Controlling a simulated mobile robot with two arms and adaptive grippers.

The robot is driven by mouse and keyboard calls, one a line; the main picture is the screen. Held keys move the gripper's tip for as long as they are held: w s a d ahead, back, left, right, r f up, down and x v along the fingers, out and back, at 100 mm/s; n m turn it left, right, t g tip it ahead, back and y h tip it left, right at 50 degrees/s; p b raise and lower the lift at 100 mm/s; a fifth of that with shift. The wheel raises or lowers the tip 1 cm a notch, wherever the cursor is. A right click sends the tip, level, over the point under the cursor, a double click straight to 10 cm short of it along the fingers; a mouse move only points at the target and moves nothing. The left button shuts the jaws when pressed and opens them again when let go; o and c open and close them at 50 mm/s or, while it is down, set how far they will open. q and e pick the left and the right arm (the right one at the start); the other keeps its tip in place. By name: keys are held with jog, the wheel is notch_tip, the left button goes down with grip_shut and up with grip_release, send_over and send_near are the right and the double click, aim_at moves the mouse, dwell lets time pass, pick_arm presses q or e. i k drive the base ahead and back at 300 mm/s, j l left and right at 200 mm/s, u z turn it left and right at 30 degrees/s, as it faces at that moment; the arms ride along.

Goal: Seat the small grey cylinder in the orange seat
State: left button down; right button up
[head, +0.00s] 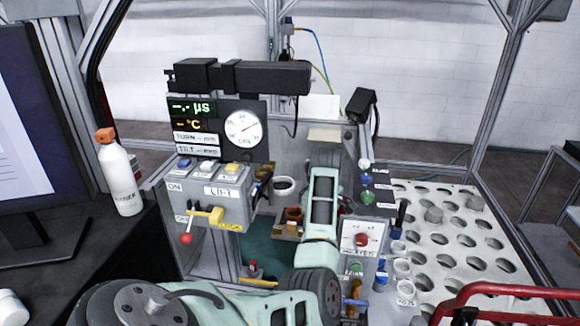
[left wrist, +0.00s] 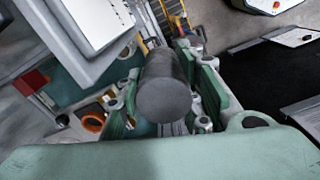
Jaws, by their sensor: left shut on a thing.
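A dark grey cylinder (left wrist: 165,92) sits between the green fingers of my left gripper (left wrist: 168,100) in the left wrist view, its round end facing the camera. My left gripper is shut on it. An orange ring-shaped seat (left wrist: 93,122) shows to the left of the gripper in that view, apart from the cylinder. In the head view the orange-brown seat (head: 293,214) stands in the middle of the rig, just left of my green arm. My arm hides the held cylinder and the fingertips there. My right gripper is in neither view.
A white cup (head: 284,186) stands behind the seat. A lever panel (head: 212,190) is to the left and a red-button box (head: 361,238) to the right. A white perforated plate (head: 450,262) with grey cylinders lies at right. A bottle (head: 120,175) stands at left.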

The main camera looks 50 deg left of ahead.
aim_at(294, 214)
jog(key=i+j, duration=0.1)
jog(key=j, duration=0.25)
jog(key=i+j, duration=0.1)
jog(key=j, duration=0.2)
jog(key=i+j, duration=0.15)
jog(key=j, duration=0.2)
jog(key=i+j, duration=0.1)
jog(key=j, duration=0.2)
